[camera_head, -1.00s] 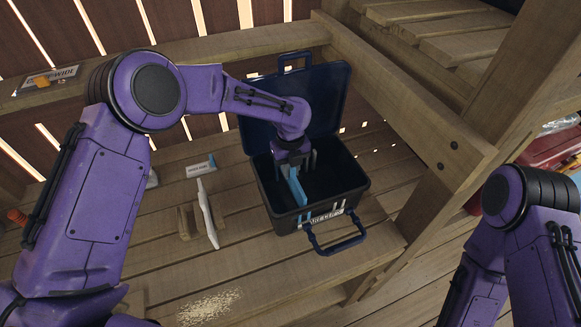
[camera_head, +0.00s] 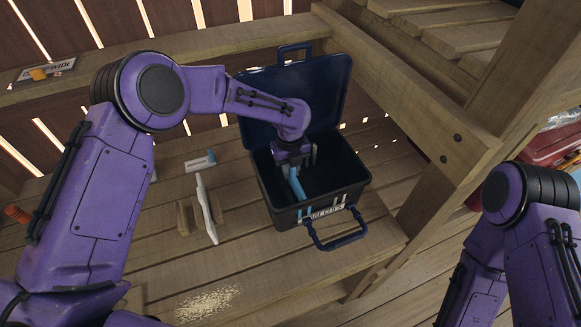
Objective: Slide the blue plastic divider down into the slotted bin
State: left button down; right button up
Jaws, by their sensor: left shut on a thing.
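The slotted bin (camera_head: 262,190) is a black box with an open dark blue lid (camera_head: 335,95) tilted back and a front handle. It stands on the wooden bench. My left gripper (camera_head: 295,165) is inside the bin's opening and points down. It is shut on the blue divider (camera_head: 298,188), which is upright inside the bin, near the left of its opening. The divider's lower part is hidden behind the bin's front wall, and I cannot tell how it sits in the slots. My right arm shows at the lower right, but its gripper is out of view.
A white panel (camera_head: 206,210) stands on edge in a wooden holder left of the bin. A small label card (camera_head: 200,161) is behind it. Pale grains (camera_head: 207,303) lie at the bench's front. A wooden post (camera_head: 440,165) rises close to the bin's right.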

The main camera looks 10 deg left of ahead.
pick_arm(q)
jog(key=shift+f+b, duration=1)
jog(key=shift+f, duration=0.9)
jog(key=c, duration=1)
grip_release()
jog(key=shift+o, duration=0.2)
jog(key=shift+w+r, duration=0.1)
jog(key=shift+r, duration=0.35)
notch_tip(320, 180, up, 10)
jog(key=shift+f+b, duration=0.15)
jog(key=shift+b, duration=1.05)
